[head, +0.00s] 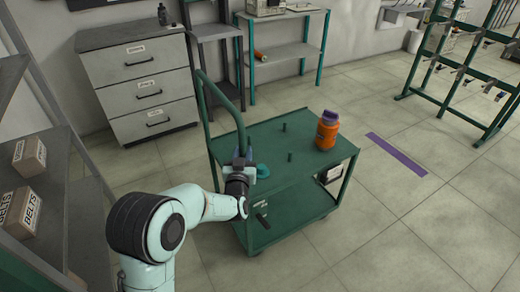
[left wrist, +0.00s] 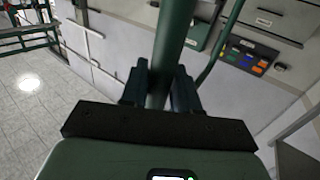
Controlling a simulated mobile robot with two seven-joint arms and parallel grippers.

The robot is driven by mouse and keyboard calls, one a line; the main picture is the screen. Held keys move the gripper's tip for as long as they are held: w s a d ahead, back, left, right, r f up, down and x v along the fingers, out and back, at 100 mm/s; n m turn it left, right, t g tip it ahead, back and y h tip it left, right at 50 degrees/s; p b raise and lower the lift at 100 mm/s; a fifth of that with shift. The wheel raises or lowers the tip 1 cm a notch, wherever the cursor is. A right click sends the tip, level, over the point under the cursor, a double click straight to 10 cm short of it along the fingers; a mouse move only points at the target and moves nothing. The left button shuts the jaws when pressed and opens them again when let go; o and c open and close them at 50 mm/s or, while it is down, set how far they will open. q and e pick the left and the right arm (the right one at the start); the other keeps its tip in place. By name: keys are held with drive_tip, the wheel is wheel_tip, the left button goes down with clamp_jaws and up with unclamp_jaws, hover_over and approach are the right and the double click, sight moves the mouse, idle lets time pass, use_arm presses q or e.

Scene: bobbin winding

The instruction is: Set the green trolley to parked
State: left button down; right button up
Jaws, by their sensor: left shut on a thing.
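The green trolley (head: 305,172) stands on the tiled floor in the middle of the head view. Its tube handle (head: 222,100) rises at its left end. My left gripper (head: 239,160) is shut on the handle, at its near upright. In the left wrist view the two dark fingers (left wrist: 160,88) close on both sides of the green handle tube (left wrist: 170,45). An orange bottle with a purple cap (head: 327,130) stands on the trolley's top, beside short dark pegs. The lower shelf is partly hidden. My right gripper is in neither view.
A purple strip (head: 397,150) lies on the floor to the right of the trolley, with clear floor around it. A drawer cabinet (head: 138,80) and a shelf table (head: 285,53) stand behind. A green rack (head: 463,75) stands at right, shelving with boxes (head: 30,157) at left.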

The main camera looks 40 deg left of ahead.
use_arm(q)
drive_tip(key=s+a+b, duration=0.1)
drive_tip(key=s+a, duration=0.3)
drive_tip(key=s, duration=0.5)
drive_tip(key=shift+s+b, duration=0.3)
drive_tip(key=shift+s, duration=0.1)
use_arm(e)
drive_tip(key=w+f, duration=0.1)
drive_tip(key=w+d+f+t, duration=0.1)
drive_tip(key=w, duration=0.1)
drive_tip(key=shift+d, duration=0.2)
use_arm(q)
drive_tip(key=shift+a, duration=0.15)
drive_tip(key=c, duration=1)
unclamp_jaws()
drive_tip(key=shift+s, duration=0.1)
drive_tip(key=shift+o, duration=0.2)
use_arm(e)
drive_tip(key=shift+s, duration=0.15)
use_arm(q)
drive_tip(key=v, duration=0.7)
drive_tip(key=shift+s+p, duration=0.3)
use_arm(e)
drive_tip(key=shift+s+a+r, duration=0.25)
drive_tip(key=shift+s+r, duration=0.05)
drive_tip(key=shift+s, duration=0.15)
use_arm(q)
drive_tip(key=shift+d, duration=0.2)
